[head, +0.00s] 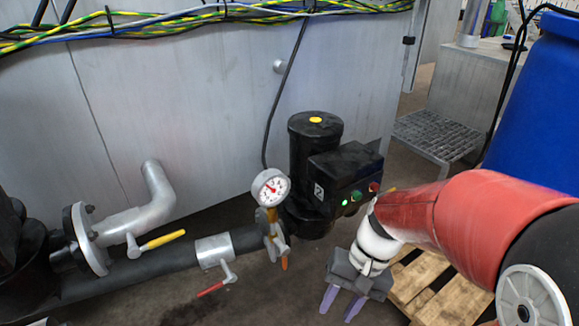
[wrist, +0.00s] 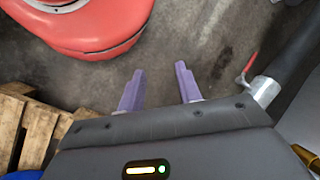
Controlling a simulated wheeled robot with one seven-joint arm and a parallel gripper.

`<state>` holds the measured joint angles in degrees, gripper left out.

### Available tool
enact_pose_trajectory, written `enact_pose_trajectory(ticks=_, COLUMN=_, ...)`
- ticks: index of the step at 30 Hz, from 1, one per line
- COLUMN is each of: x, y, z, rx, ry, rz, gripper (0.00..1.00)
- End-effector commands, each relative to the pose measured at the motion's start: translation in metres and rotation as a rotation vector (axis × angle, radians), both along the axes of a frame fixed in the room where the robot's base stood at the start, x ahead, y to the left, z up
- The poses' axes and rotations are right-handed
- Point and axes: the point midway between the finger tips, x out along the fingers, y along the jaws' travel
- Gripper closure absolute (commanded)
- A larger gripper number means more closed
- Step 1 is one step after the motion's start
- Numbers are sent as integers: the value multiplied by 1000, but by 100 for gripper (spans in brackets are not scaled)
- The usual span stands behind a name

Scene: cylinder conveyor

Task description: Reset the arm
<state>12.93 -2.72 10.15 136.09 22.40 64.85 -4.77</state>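My gripper (head: 343,303) hangs at the end of my red and white arm, low at the centre right of the head view. It points down toward the floor, in front of the black pump motor (head: 315,160). In the wrist view my gripper (wrist: 160,85) shows two purple fingers spread apart with only bare floor between them. Nothing is held.
A pressure gauge (head: 271,188) and a pipe with a red-handled valve (head: 216,284) lie left of my gripper. A wooden pallet (head: 440,297) is to its right under my arm. A blue barrel (head: 540,110) stands at the right. Grey floor (head: 250,300) is open below.

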Motion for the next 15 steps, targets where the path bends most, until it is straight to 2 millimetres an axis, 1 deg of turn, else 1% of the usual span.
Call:
enact_pose_trajectory(ticks=1, x=-3, y=-6, z=14, rx=-54, ry=-89, rz=21, gripper=66)
enact_pose_trajectory(ticks=9, x=-17, y=-39, z=77, rx=-281, ry=-514, rz=87, gripper=66)
enact_pose_trajectory(ticks=12, x=-23, y=-48, z=96, rx=-330, ry=-636, rz=97, gripper=66)
enact_pose_trajectory(ticks=15, x=-27, y=-54, z=109, rx=-361, ry=-722, rz=102, gripper=66)
